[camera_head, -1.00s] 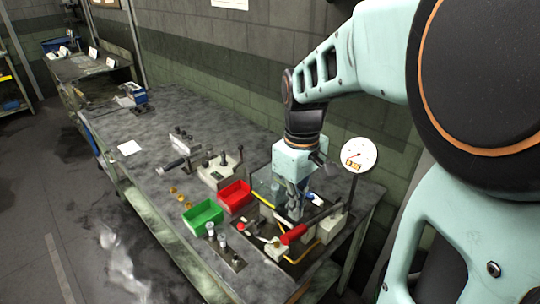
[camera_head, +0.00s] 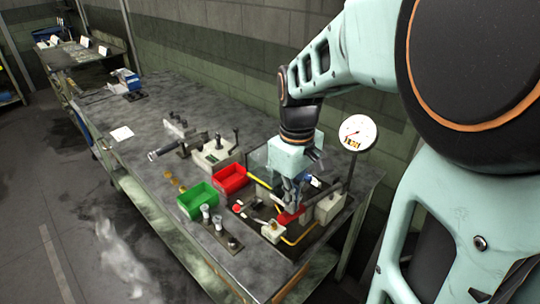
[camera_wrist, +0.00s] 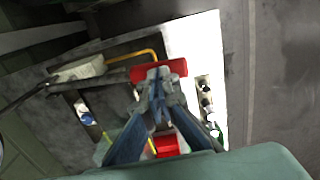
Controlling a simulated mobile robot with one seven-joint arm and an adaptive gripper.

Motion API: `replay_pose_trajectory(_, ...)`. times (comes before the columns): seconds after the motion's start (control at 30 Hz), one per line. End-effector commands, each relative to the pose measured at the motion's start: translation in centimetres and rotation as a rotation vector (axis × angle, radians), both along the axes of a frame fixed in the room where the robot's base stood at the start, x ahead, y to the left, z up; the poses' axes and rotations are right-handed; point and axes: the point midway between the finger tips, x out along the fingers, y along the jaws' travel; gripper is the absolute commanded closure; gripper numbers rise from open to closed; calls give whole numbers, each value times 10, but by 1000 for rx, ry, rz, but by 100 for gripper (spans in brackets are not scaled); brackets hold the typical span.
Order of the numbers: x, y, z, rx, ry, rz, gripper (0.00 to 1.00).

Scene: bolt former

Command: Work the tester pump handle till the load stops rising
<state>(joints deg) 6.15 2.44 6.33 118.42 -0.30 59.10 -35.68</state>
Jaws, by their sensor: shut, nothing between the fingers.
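The tester pump handle has a red grip (camera_head: 291,216) and a dark lever running toward the back right. Its red grip also shows in the wrist view (camera_wrist: 174,68), lying across just beyond my fingertips. My gripper (camera_head: 289,203) is shut and empty, pointing down with its fingertips at the grip. In the wrist view, the closed fingers (camera_wrist: 155,84) overlap the grip's near edge; I cannot tell whether they touch it. The round white load gauge (camera_head: 357,132) stands on a post behind the pump; its needle and small lit readout are too small to read surely.
A green bin (camera_head: 184,205) and a red bin (camera_head: 218,181) sit left of the tester. A grey lever device (camera_head: 215,155) is behind the bins.

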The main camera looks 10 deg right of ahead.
Motion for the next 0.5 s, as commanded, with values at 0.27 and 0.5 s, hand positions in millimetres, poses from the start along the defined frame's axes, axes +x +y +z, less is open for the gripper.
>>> replay_pose_trajectory(0.27,0,0,-20,0,2,-1,100)
replay_pose_trajectory(0.5,0,-1,-35,-1,2,-1,100)
